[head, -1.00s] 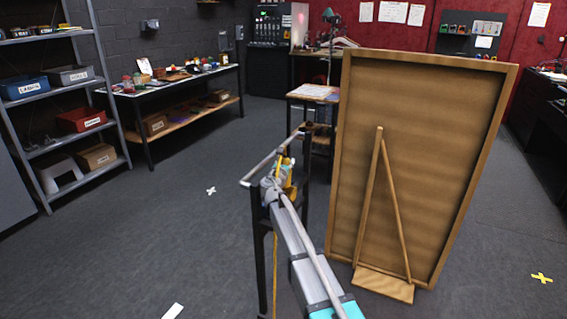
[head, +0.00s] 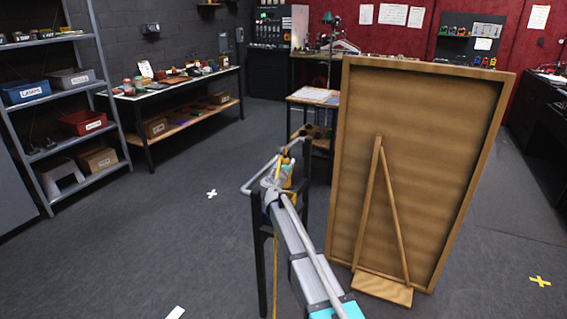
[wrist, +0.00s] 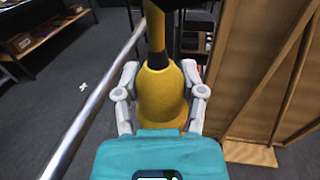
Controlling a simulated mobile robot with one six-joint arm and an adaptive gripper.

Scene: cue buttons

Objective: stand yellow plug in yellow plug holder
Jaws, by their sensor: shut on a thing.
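The yellow plug (wrist: 160,100) is a bell-shaped yellow body with a dark band and a narrower yellow part beyond it. In the wrist view it sits between the two pale fingers of my gripper (wrist: 161,95), which is shut on it. In the head view my gripper (head: 276,186) is beside a grey rail on black posts, with yellow (head: 287,170) showing at its end. A thin yellow cord (head: 275,265) hangs down below it. I cannot make out the yellow plug holder as a separate thing.
The grey rail (wrist: 95,105) runs close along the left of my gripper. A large wooden board (head: 440,170) with a prop stands close on the right. A shelf unit (head: 60,95) and a bench (head: 175,85) stand at the left. The floor between is clear.

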